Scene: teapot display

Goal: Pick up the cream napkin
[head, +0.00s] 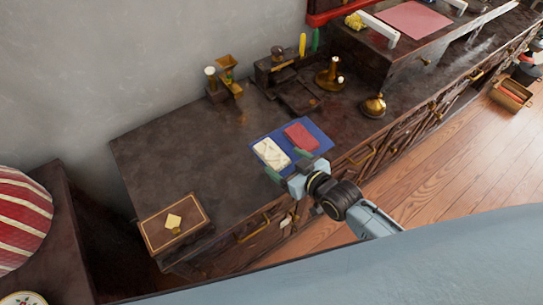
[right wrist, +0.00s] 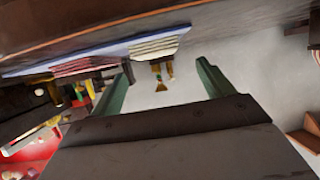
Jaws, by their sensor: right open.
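The cream napkin (head: 270,152) lies folded flat on the left part of a blue mat (head: 318,134) on the dark cabinet top. A red napkin (head: 300,137) lies beside it to the right. My right gripper (head: 288,164) is open at the front edge of the mat, close to the cream napkin, with nothing seen between its fingers. In the right wrist view the cream napkin (right wrist: 160,46) shows as a layered stack beyond the open green fingers (right wrist: 163,82), apart from them. The red napkin (right wrist: 85,64) is left of it. My left gripper is out of view.
A wooden box (head: 174,223) with a cream diamond sits at the cabinet's near left end. A brass bell-shaped piece (head: 373,106), a brass candlestick (head: 329,76) and a dark stand (head: 276,70) are farther back. The cabinet top left of the mat is clear.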

